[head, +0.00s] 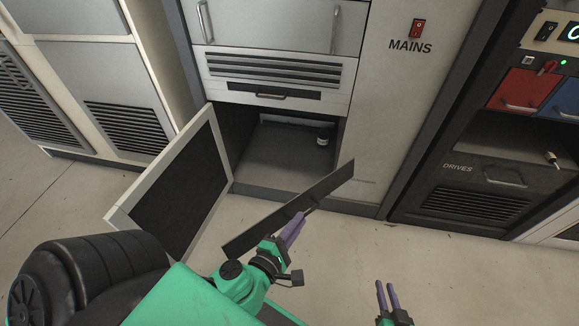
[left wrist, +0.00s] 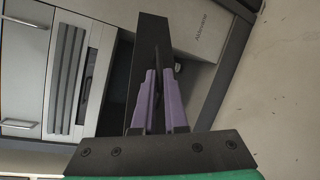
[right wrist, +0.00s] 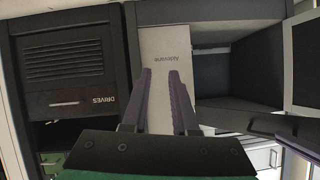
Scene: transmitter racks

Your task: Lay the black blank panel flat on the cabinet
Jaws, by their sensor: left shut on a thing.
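The black blank panel (head: 318,192) is a long, thin, dark strip, held tilted in front of the open lower bay of the cabinet (head: 372,130). My left gripper (head: 297,222) is shut on it near its middle. In the left wrist view the panel (left wrist: 152,42) runs up past the purple fingers (left wrist: 160,80). My right gripper (head: 387,290) is at the bottom of the head view, apart from the panel. In the right wrist view its fingers (right wrist: 160,78) are apart with nothing between them.
A framed door (head: 120,215) stands open left of the bay. A small white cylindrical item (head: 323,139) is inside the bay at the right. A red MAINS switch (head: 417,29) is on the cabinet front. A dark DRIVES rack (head: 480,172) stands to the right. Floor is clear ahead.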

